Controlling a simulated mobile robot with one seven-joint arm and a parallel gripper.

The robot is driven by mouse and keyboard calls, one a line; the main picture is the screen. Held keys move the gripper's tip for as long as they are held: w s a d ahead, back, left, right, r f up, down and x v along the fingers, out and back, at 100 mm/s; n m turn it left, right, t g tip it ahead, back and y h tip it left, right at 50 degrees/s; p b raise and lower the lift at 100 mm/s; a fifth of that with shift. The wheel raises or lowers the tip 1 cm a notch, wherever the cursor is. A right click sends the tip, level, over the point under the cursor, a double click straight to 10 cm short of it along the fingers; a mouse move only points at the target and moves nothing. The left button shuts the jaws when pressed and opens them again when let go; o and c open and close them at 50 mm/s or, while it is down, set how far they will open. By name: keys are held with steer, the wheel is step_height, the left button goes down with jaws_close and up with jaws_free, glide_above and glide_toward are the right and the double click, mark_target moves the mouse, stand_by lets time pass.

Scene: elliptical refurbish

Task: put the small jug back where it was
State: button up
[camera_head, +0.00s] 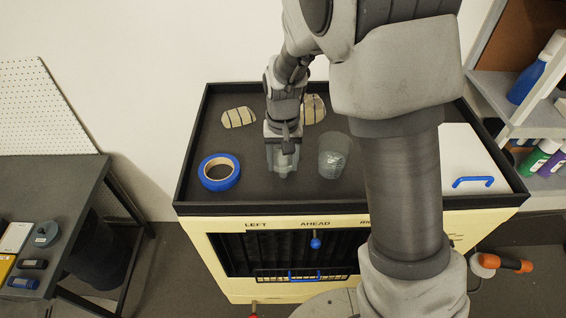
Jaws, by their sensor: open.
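A small clear, greyish jug (284,165) stands on the dark tray top of the cream cabinet, directly under my gripper (283,150). My gripper points down from above and its open fingers are around or just over the jug; the exact contact is hard to tell. The jug's upper part is hidden by the fingers. A larger clear vessel (333,155) stands a little to the right, close to my arm.
A blue tape roll (220,172) lies to the left on the tray (250,197). Two striped tan pieces (238,117) (313,109) lie at the back. A white panel with a blue handle (473,182) is at right. A raised rim surrounds the tray.

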step_height(320, 180, up, 11)
steer(key=shift+f+b, duration=0.15)
steer(key=shift+b, duration=0.15)
steer(key=s+d+r+t, duration=0.3)
steer(key=s+d+r, duration=0.5)
steer(key=s+r, duration=0.1)
steer(key=s+d+r+t, duration=0.1)
steer(key=s+d, duration=0.4)
steer(key=s, duration=0.5)
steer(key=shift+s+t, duration=0.15)
steer(key=shift+t, duration=0.65)
step_height(320, 180, down, 2)
steer(key=shift+f+b, duration=0.2)
steer(key=shift+b, duration=1)
